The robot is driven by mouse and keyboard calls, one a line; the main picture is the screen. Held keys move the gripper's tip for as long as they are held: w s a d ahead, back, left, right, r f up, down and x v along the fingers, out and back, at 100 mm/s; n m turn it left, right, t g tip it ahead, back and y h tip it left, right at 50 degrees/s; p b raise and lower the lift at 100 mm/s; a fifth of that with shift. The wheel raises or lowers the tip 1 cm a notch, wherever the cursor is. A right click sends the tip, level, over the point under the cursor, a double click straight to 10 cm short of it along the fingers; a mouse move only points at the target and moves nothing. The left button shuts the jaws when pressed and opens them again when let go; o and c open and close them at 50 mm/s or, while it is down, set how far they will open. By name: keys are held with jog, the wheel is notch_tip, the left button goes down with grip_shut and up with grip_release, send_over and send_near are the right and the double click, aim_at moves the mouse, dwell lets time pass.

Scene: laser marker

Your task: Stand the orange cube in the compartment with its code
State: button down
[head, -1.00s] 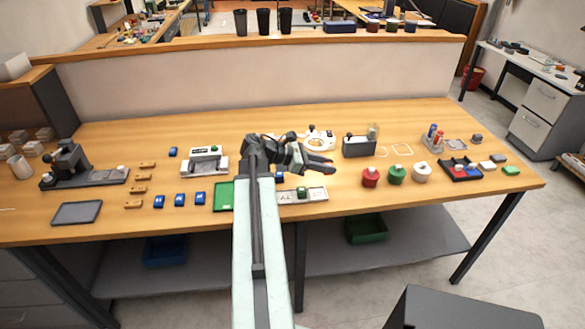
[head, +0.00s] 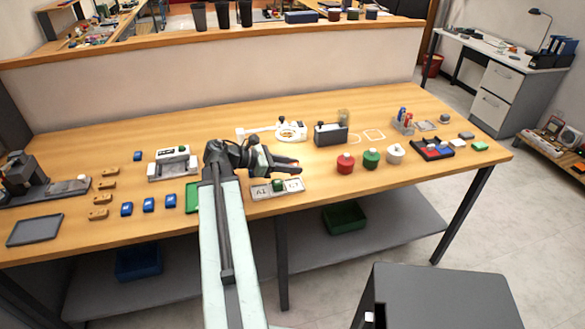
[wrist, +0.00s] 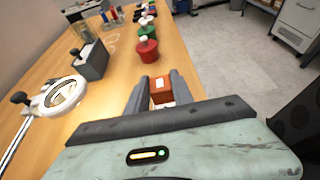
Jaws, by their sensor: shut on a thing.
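My gripper (wrist: 160,92) is shut on the orange cube (wrist: 161,84) in the wrist view. The cube sits between the two grey fingers and has a pale label on its upper face. In the head view, my gripper (head: 287,164) is over the table, just behind the compartment tray. The light tray (head: 292,185) has a row of compartments with dark code marks. A green cube (head: 278,186) is in its middle compartment. The left and right compartments show marks and look empty. The code on the orange cube is too small to read.
Red (head: 345,164), green (head: 371,159) and white pots stand right of my gripper. A dark box (head: 330,134) and a white ring-shaped fixture (head: 291,131) stand behind. Several blue blocks (head: 148,204) lie to the left. Bare wood lies right of the tray.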

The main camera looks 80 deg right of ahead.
aim_at(292, 186)
jog(key=shift+f+b, duration=2.2)
jog(key=shift+f, duration=0.15)
jog(key=shift+f+b, duration=0.35)
jog(key=shift+f, duration=0.05)
jog(key=c, duration=1)
grip_release()
jog(key=p+v, duration=0.3)
jog(key=v, duration=0.4)
jog(key=shift+w+a+r, duration=0.1)
jog(key=shift+w+r, duration=0.15)
jog(key=shift+w, duration=0.05)
